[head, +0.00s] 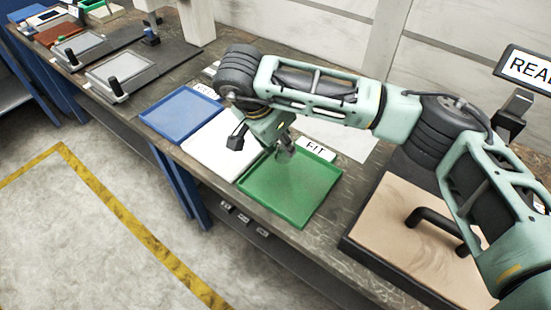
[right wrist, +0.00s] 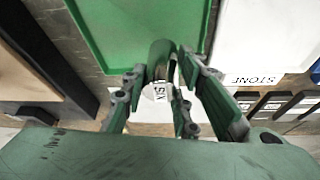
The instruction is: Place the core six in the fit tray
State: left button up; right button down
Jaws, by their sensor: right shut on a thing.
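My right gripper (head: 283,150) reaches in from the right and hangs over the far part of the green fit tray (head: 296,206), beside its FIT label (head: 316,149). The core's end bears a white label that reads SIX. The green tray (right wrist: 110,30) lies behind the core in that view, and I cannot tell whether they touch. In the head view the gripper mostly hides the core. My left gripper is not in view.
A white tray (head: 207,152) and a blue tray (head: 182,114) stand left of the green tray. A tan-topped board with a black handle (head: 437,225) lies to the right. Framed plates with black knobs (head: 120,72) stand farther left. The green tray's near part is bare.

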aim_at(276, 159)
jog(key=shift+a+f, duration=0.4)
jog(key=shift+a, duration=0.15)
jog(key=f, duration=0.1)
jog(key=f+b, duration=0.1)
jog(key=f, duration=0.2)
jog(key=shift+s+a+b, duration=0.15)
jog(key=shift+a+b, duration=0.1)
jog(key=shift+b, duration=0.15)
jog(key=shift+f, duration=0.15)
jog(key=c, duration=1.8)
grip_release()
jog(key=shift+f, duration=0.1)
jog(key=shift+c, duration=0.2)
jog(key=o, duration=0.5)
jog(key=shift+c, duration=0.2)
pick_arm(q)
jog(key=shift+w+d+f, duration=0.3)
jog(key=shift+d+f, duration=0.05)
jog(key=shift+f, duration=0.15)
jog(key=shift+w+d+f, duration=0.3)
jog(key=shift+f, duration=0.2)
